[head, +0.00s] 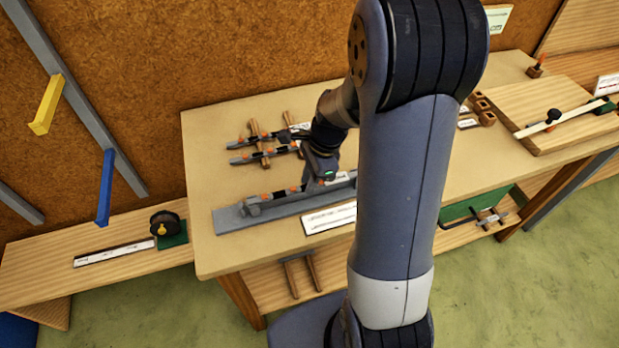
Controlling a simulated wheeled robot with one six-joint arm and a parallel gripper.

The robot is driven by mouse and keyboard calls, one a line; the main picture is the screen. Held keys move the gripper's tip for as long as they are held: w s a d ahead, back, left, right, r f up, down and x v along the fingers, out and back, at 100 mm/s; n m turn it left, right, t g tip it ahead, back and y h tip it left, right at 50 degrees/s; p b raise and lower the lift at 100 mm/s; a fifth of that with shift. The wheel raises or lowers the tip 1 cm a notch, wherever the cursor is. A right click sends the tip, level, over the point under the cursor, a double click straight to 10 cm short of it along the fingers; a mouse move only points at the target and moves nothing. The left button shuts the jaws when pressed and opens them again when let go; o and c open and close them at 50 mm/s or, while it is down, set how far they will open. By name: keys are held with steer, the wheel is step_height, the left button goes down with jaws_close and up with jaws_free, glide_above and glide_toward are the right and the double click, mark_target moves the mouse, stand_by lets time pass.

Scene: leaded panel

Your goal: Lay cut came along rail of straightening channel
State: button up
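The straightening channel (235,223) is a long grey base with a raised rail, lying along the front of the middle bench. A grey strip with orange and dark marks (266,197), which looks like a came, lies along the rail or just above it; I cannot tell whether it touches. My gripper (310,184) is low over the strip, near the middle of the channel. Its fingers are too small and dark to tell open from shut. Two similar strips (250,141) (262,155) lie across wooden rests behind the channel. My arm hides the channel's right end.
A white label card (330,218) lies in front of the channel. A wooden board (550,115) with a light strip and dark knob is at right. The bench's left end is clear.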

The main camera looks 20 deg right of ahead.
steer(key=o, duration=0.4)
steer(key=v, duration=1)
steer(key=shift+r, duration=0.4)
steer(key=shift+f, duration=0.1)
steer(key=x, duration=1)
steer(key=shift+f, duration=0.25)
steer(key=shift+r, duration=0.15)
